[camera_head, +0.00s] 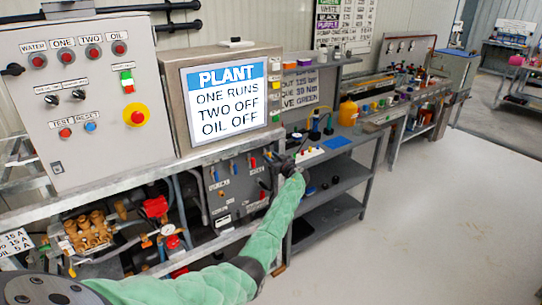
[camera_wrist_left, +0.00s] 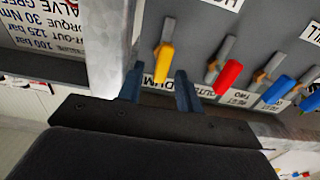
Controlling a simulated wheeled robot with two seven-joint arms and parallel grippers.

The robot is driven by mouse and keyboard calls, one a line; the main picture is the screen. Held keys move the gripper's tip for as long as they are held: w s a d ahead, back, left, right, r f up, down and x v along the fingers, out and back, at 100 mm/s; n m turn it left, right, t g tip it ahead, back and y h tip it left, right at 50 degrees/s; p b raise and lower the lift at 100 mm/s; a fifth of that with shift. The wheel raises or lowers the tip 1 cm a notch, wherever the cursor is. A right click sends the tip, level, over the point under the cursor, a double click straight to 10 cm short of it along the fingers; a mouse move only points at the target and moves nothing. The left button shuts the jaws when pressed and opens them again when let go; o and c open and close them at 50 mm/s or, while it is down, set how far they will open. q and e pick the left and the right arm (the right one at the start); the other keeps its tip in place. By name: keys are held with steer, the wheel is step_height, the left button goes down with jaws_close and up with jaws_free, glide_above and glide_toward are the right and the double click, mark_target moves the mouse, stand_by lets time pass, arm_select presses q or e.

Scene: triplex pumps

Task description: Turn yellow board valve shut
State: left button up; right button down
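The yellow board valve handle (camera_wrist_left: 164,62) shows in the left wrist view, hanging from a grey lever on the grey valve board. It points toward the gripper and lies between the lines of the two fingers. My left gripper (camera_wrist_left: 160,88) is open, one finger on each side of the handle's lower end; I cannot tell whether either touches it. In the head view my left gripper (camera_head: 281,163) is at the right end of the valve board (camera_head: 236,197), and the yellow handle is hidden there. My right gripper is not in view.
A red handle (camera_wrist_left: 228,77) and blue handles (camera_wrist_left: 278,90) sit beside the yellow one. A metal post (camera_wrist_left: 110,35) stands close to the left finger. The plant screen (camera_head: 230,95) is above the board; a grey shelf (camera_head: 335,175) is to the right. The floor is clear.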

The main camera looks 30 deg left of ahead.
arm_select(q)
steer(key=shift+w+a, duration=0.1)
steer(key=shift+a, duration=0.3)
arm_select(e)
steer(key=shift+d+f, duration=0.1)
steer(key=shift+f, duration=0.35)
arm_select(q)
jaws_close()
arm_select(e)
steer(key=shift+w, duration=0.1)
arm_select(q)
steer(key=shift+f, duration=0.1)
